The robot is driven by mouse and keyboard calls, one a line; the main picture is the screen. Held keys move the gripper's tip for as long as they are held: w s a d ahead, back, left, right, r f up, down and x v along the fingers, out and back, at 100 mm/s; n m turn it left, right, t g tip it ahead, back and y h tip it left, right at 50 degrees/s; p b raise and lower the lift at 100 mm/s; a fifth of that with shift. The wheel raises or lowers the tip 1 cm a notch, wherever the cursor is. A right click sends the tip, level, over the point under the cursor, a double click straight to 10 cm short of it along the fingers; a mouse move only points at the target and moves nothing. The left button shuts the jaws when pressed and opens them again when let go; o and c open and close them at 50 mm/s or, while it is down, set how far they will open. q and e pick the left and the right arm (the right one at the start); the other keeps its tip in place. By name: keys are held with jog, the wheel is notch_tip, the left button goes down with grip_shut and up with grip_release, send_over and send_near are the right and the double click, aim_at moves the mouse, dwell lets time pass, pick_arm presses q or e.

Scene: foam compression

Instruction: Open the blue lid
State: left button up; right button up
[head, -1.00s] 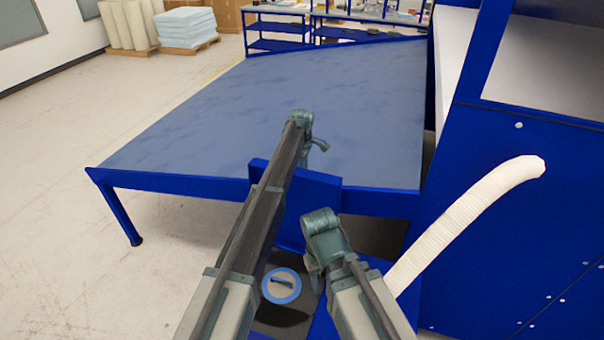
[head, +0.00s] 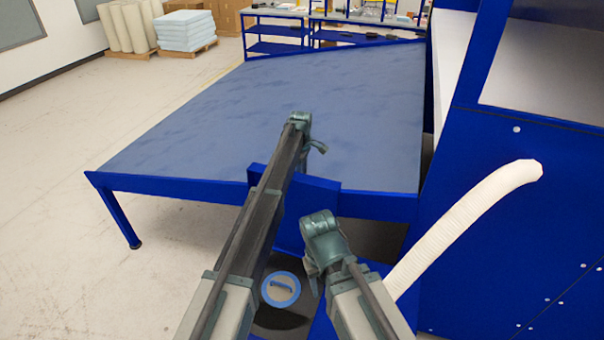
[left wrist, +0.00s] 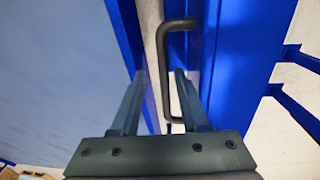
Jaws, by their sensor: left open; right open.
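A blue panel (head: 318,192), which looks like the lid, stands in front of the table's near edge, partly behind my left arm. In the left wrist view a black U-shaped handle (left wrist: 182,65) shows against blue framework (left wrist: 235,60). My left gripper (head: 318,147) is open; the fingers of my left gripper in the wrist view (left wrist: 160,73) are apart, with the lower end of the handle between them in the picture. I cannot tell how deep the handle sits between them. My right gripper (head: 313,278) is open and empty, pointing down in front of the panel.
A large blue-framed table (head: 240,110) with a grey-blue top lies ahead, its top clear. A blue machine (head: 510,240) with a white ribbed hose (head: 465,220) stands close on the right. Foam blocks (head: 185,28) and shelving (head: 278,45) are far behind. Floor is free at the left.

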pick_arm(q)
jog(key=shift+r+p, duration=0.4)
jog(key=shift+r, duration=0.25)
notch_tip(320, 180, up, 2)
jog(key=shift+r+p, duration=0.15)
jog(key=shift+p, duration=1)
jog(key=s, duration=1.6)
jog(key=shift+r+p, duration=0.35)
